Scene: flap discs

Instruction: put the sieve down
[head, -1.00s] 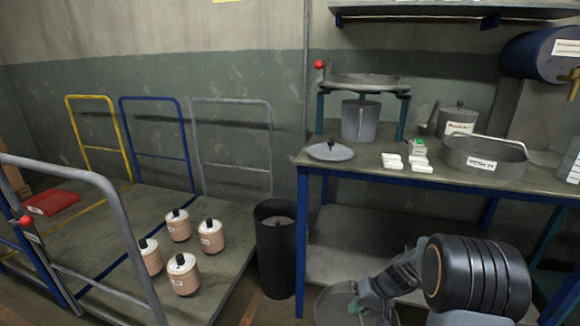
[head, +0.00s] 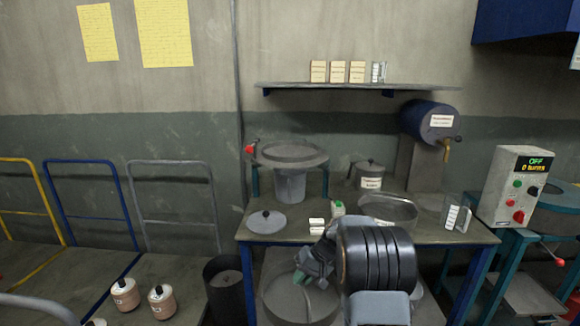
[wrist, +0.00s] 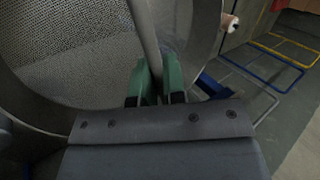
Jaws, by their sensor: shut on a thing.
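The sieve (head: 280,303) is a wide round grey metal ring. It shows low in the head view, in front of the worktable's front edge. In the wrist view its mesh (wrist: 70,55) fills the left and its rim passes between the green fingertips. My gripper (head: 303,277) is shut on the rim; its fingers also show in the wrist view (wrist: 154,85). I cannot tell the sieve's exact height. Part of it is hidden by my wrist and cut off by the picture's lower edge.
The worktable (head: 415,232) holds a stand with a round pan (head: 288,153) above a bucket (head: 291,187), a lid (head: 266,221), a lidded pot (head: 369,175) and an oval tub (head: 388,210). A dark bin (head: 224,290) stands left. A control box (head: 513,187) stands right.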

